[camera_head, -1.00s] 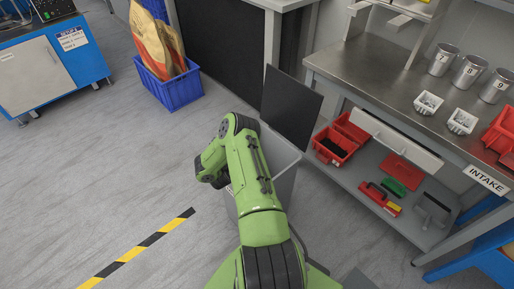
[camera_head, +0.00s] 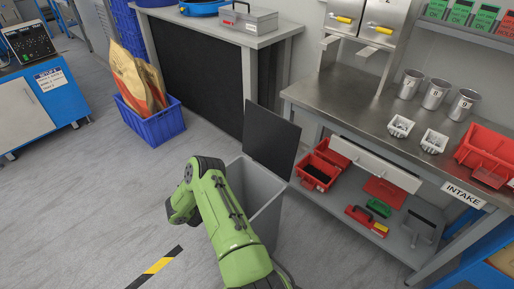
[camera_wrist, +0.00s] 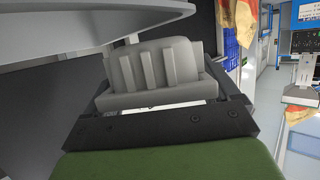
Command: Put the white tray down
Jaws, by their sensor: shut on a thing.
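In the head view, my green arm bends at the elbow left of the grey bin. My gripper and the held tray cannot be made out there. Two similar small white trays (camera_head: 400,126) (camera_head: 433,141) stand apart on the steel bench, with small contents in them.
The open grey bin (camera_head: 262,190) with its dark lid (camera_head: 271,140) stands close to my arm. The steel bench (camera_head: 345,105) holds several metal cups and a red bin (camera_head: 485,150). A blue crate (camera_head: 153,125) with bags stands behind. Floor at the left is clear.

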